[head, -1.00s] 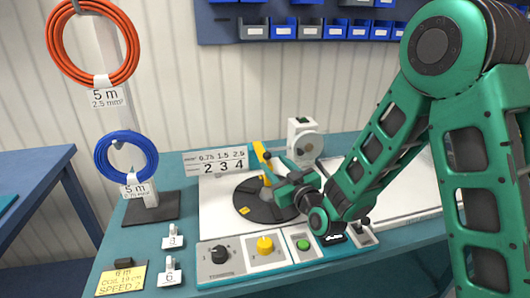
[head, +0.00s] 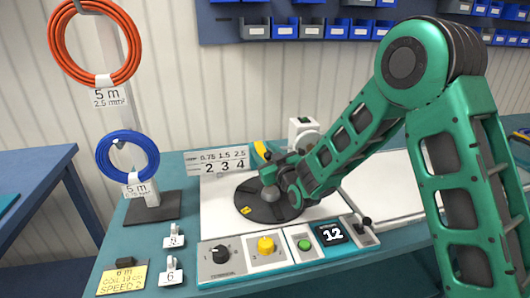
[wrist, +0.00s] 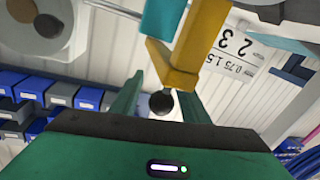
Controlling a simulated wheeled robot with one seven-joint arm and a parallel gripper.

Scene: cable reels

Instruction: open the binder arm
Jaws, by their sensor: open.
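The yellow binder arm (head: 261,150) is at the back of the dark round turntable (head: 250,208); the robot arm hides much of it in the head view. In the wrist view the yellow arm (wrist: 195,45) reaches down to a black ball knob (wrist: 162,102). My gripper (head: 271,170) is beside the binder arm above the turntable. In the wrist view my gripper (wrist: 158,98) is open, with a finger on each side of the knob. I cannot tell whether either finger touches it.
A control panel with a black dial (head: 220,254), a yellow button (head: 266,245), a green button (head: 304,244), a display reading 12 (head: 332,234) and a lever (head: 366,222) lies in front. An orange coil (head: 134,62) and a blue coil (head: 153,152) hang at left.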

